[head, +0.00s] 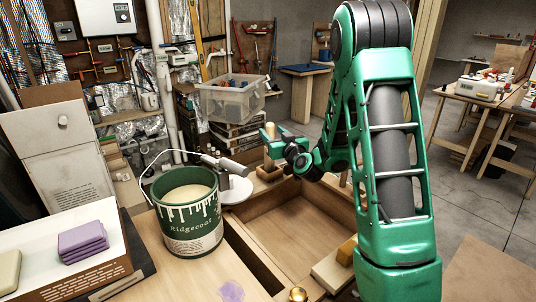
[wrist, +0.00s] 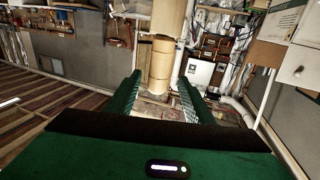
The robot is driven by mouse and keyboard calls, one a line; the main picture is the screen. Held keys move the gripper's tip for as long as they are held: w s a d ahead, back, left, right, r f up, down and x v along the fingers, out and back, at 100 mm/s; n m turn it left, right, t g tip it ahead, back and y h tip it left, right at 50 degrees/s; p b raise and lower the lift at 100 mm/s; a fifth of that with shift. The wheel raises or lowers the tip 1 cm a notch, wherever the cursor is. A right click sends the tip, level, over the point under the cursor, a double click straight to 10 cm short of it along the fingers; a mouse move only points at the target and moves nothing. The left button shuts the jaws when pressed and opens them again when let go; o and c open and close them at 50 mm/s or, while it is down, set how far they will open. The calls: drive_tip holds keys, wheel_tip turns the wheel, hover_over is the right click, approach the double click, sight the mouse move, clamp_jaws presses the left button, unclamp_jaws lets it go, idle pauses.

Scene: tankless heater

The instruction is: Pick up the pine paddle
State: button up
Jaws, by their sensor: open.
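A pale upright wooden piece, which looks like the pine paddle (wrist: 162,58), stands between my gripper's two green fingers (wrist: 156,100) in the wrist view. The fingers are apart, one on each side of the wood, with a gap showing in the wrist view. I cannot tell whether either finger touches it. My own arm hides part of the area on the right.
An open wooden tray (head: 285,225) lies in front. A clear plastic bin (head: 232,97) stands behind. Purple cloths (head: 83,242) lie left.

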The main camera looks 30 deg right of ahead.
drive_tip(key=shift+w+d, duration=0.2)
drive_tip(key=shift+w, duration=1.5)
clamp_jaws()
drive_tip(key=shift+r, duration=0.15)
